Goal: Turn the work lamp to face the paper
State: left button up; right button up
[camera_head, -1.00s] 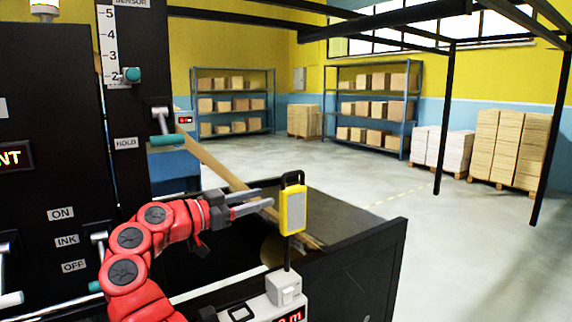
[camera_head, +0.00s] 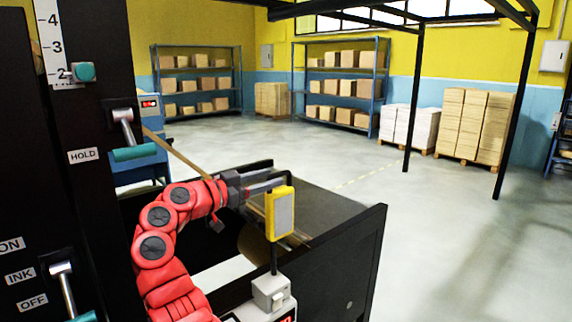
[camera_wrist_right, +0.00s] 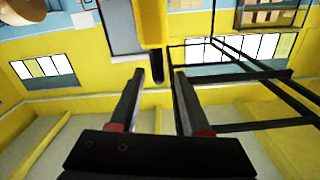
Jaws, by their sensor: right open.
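The work lamp (camera_head: 281,213) is a yellow block with a pale panel, upright on a thin black post above a grey box. Its panel faces toward me and slightly right. My right gripper (camera_head: 284,183), on the red arm, is open at the lamp's top, its fingers overlapping the black handle there. In the right wrist view the yellow lamp body (camera_wrist_right: 152,24) lies beyond the fingertips (camera_wrist_right: 159,74), with a dark piece between them; I cannot tell whether they touch. Brown paper (camera_head: 253,240) shows partly behind the lamp and arm. My left gripper is out of view.
A black machine panel with a teal-handled HOLD lever (camera_head: 133,153) stands close on the left. A dark side wall (camera_head: 345,265) bounds the machine on the right. Shelves (camera_head: 340,85) and pallets (camera_head: 476,125) stand far back; the floor between is clear.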

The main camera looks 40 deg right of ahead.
aim_at(286, 171)
jog(key=d+p, duration=0.1)
jog(key=d, duration=0.4)
jog(key=shift+d+r+p, duration=0.2)
jog(key=shift+d+p, duration=0.2)
jog(key=shift+w+d+f, duration=0.15)
jog(key=shift+d, duration=0.2)
grip_shut()
